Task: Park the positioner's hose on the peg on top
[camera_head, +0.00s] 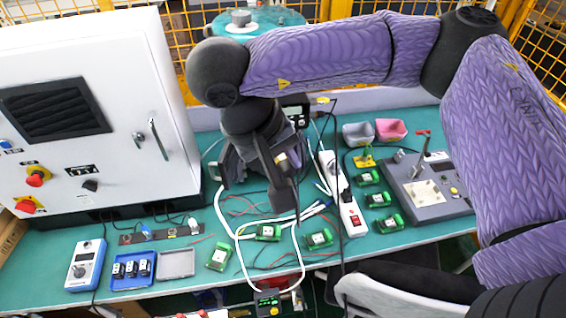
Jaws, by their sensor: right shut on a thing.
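My right gripper (282,190) hangs over the middle of the bench at the end of the purple arm, pointing down. It is shut, and its body hides most of what is between its fingers; I take that to be the hose, but cannot make out its ends. Behind the gripper stands a dark device with a small display (295,112), which looks like the positioner. The arm hides much of it. I cannot clearly make out a peg on its top. My left gripper is not in view.
A white control cabinet (150,60) stands at the left. A white power strip (349,212), looped white cable (241,262) and several green modules (219,257) lie around the gripper. A grey control panel (430,190) is at the right. Yellow fencing stands behind the bench.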

